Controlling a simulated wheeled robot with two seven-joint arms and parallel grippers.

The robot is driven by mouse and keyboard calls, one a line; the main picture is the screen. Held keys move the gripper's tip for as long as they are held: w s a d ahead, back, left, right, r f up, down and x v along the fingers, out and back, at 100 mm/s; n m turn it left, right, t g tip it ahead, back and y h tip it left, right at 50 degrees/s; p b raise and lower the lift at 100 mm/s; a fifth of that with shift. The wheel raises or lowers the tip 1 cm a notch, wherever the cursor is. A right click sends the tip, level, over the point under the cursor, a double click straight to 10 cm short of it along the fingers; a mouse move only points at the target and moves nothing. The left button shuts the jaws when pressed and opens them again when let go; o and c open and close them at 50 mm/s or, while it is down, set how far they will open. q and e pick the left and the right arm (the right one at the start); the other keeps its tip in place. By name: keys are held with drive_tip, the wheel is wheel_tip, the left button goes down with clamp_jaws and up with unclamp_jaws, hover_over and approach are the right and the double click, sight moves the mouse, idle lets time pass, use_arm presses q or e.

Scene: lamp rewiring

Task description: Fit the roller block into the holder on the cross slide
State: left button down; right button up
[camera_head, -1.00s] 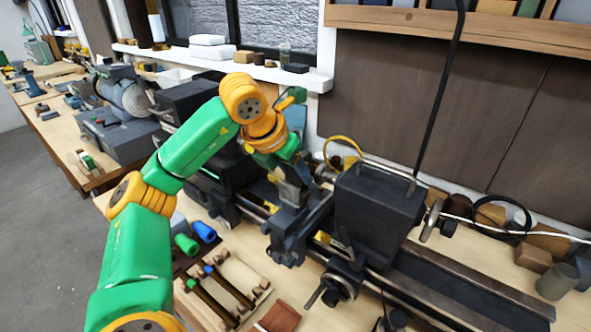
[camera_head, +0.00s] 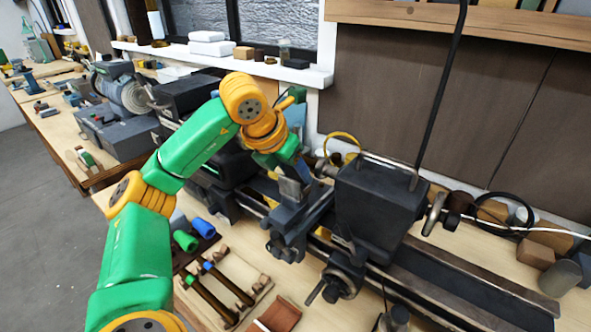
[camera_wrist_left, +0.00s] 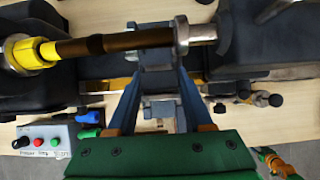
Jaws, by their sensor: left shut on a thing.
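My left gripper (camera_head: 292,188) reaches down over the lathe from the left in the head view. In the left wrist view its two blue-grey fingers (camera_wrist_left: 158,68) close in on a grey block, the roller block (camera_wrist_left: 157,56), just under a brown bar (camera_wrist_left: 112,43). The gripper is shut on this block. In the head view the fingers and wrist largely hide it. The dark cross slide with its holder (camera_head: 288,238) stands below the fingertips. I cannot tell whether the block touches the holder. My right gripper is not in view.
A large dark lathe housing (camera_head: 375,212) stands close to the right of the gripper. A handwheel (camera_head: 343,280) sticks out in front. A wooden tray (camera_head: 238,278) with rods lies at the front left. A control box (camera_wrist_left: 45,138) shows in the wrist view.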

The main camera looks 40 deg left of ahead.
use_arm(q)
drive_tip(key=shift+c, duration=1.1)
unclamp_jaws()
drive_tip(key=shift+s, duration=0.15)
drive_tip(key=shift+s+r, duration=0.1)
